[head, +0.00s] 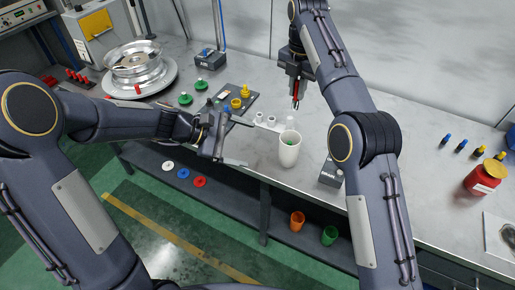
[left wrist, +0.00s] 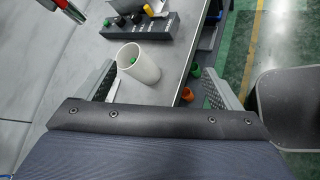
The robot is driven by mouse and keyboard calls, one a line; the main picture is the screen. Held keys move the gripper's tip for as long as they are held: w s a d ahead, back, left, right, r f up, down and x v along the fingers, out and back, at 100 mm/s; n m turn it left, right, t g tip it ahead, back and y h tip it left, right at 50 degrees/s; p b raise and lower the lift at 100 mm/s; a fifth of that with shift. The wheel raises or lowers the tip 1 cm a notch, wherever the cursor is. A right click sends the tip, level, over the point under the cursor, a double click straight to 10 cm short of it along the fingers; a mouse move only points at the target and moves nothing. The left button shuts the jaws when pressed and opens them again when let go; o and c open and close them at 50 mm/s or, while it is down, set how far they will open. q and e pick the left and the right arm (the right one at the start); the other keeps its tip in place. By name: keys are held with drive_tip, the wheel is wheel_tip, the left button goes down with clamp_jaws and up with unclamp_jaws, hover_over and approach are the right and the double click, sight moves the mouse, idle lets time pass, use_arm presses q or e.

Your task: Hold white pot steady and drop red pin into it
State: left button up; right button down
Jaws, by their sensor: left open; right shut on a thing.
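The white pot (head: 289,154) stands upright near the front edge of the grey workbench, with something green inside it. It also shows in the left wrist view (left wrist: 146,68), ahead of the left gripper and closer to its left finger. My left gripper (head: 232,146) is open and empty, to the left of the pot and apart from it. My right gripper (head: 296,92) is shut on a red pin (head: 296,88) and holds it above and behind the pot.
A white holder (head: 262,121) lies behind the pot, and a grey block (head: 331,173) sits to its right. A wheel (head: 138,66) and several red pins (head: 77,77) are at the back left. A red jar (head: 485,177) stands at the right. Orange and green cups (head: 297,221) are on the lower shelf.

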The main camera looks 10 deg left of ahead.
sight(289, 151)
use_arm(q)
drive_tip(key=w+d+f+n, duration=0.1)
drive_tip(key=w+f+n, duration=0.1)
drive_tip(key=w+f, duration=0.1)
drive_tip(key=w+d+f+n+t, duration=0.1)
drive_tip(key=w+f+n, duration=0.2)
drive_tip(key=f, duration=0.2)
drive_tip(key=w+f+n+t+h, duration=0.1)
drive_tip(key=w+f+n, duration=0.2)
drive_tip(key=f, duration=0.2)
drive_tip(key=shift+w+d+f, duration=0.1)
drive_tip(key=shift+w+d, duration=0.3)
drive_tip(key=x, duration=1.1)
drive_tip(key=shift+w+d+f, duration=0.1)
drive_tip(key=shift+d+f, duration=0.05)
drive_tip(key=shift+d, duration=0.2)
drive_tip(key=shift+c, duration=0.3)
drive_tip(key=c, duration=1)
use_arm(e)
drive_tip(key=shift+f, duration=6.5)
drive_tip(key=c, duration=1.3)
unclamp_jaws()
drive_tip(key=shift+c, duration=0.2)
drive_tip(key=shift+r, duration=0.1)
